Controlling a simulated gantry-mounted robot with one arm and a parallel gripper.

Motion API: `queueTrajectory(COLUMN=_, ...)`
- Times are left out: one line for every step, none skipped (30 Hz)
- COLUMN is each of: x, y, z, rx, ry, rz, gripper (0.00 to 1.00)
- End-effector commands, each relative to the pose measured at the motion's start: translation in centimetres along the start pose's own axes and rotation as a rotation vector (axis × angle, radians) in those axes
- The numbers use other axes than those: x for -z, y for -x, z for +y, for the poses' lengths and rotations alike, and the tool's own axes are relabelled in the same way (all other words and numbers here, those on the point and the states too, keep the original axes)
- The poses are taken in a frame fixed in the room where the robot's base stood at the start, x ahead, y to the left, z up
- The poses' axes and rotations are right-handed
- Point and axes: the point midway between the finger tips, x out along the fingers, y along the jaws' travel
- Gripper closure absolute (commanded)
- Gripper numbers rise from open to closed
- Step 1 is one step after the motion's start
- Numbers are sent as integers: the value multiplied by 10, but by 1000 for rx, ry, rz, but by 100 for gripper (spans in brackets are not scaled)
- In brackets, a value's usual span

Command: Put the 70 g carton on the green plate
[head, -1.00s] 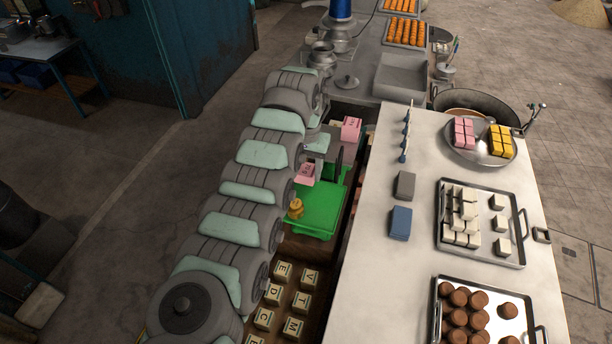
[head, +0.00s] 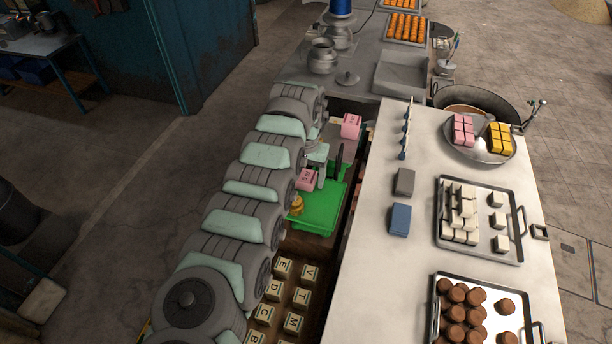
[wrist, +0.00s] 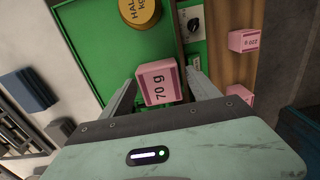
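The pink 70 g carton (wrist: 161,82) is between the fingers of my gripper (wrist: 162,78) in the wrist view, its label facing the camera. The fingers appear to press its sides, and it appears held above the green surface. The carton (head: 306,180) also shows in the head view, at my gripper (head: 318,168), beside the far-left edge of the green plate (head: 322,212). The plate (wrist: 92,48) fills the upper left of the wrist view. A yellow half-kg weight (wrist: 140,10) stands on it; this weight (head: 297,204) is at its left edge in the head view.
Other pink cartons (wrist: 243,40) (wrist: 239,106) stand right of the green scale with its dial (wrist: 194,25). Lettered blocks (head: 283,268) lie in front of the plate. A white counter (head: 375,270) with trays borders it on the right. Bare plate remains right of the weight.

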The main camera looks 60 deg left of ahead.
Motion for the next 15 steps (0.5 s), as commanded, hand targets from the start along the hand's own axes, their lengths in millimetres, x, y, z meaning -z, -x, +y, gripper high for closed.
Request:
queueTrajectory(x=0, y=0, z=0, rx=0, ry=0, rz=0, gripper=29)
queueTrajectory(x=0, y=0, z=0, rx=0, ry=0, rz=0, gripper=29)
queueTrajectory(x=0, y=0, z=0, rx=0, ry=0, rz=0, gripper=29)
queueTrajectory(x=0, y=0, z=0, rx=0, ry=0, rz=0, gripper=29)
queueTrajectory(x=0, y=0, z=0, rx=0, ry=0, rz=0, gripper=29)
queueTrajectory(x=0, y=0, z=0, rx=0, ry=0, rz=0, gripper=29)
queueTrajectory(x=0, y=1, z=0, rx=0, ry=0, rz=0, gripper=29)
queueTrajectory(x=0, y=2, z=0, rx=0, ry=0, rz=0, gripper=29)
queueTrajectory(x=0, y=4, z=0, rx=0, ry=-1, rz=0, gripper=29)
queueTrajectory(x=0, y=5, z=0, rx=0, ry=-1, rz=1, gripper=29)
queueTrajectory(x=0, y=8, z=0, rx=0, ry=-1, rz=1, gripper=29)
queueTrajectory(x=1, y=13, z=0, rx=0, ry=-1, rz=3, gripper=29)
queueTrajectory(x=2, y=17, z=0, rx=0, ry=-1, rz=6, gripper=29)
queueTrajectory(x=2, y=22, z=0, rx=0, ry=-1, rz=8, gripper=29)
queueTrajectory(x=1, y=29, z=0, rx=0, ry=-1, rz=6, gripper=29)
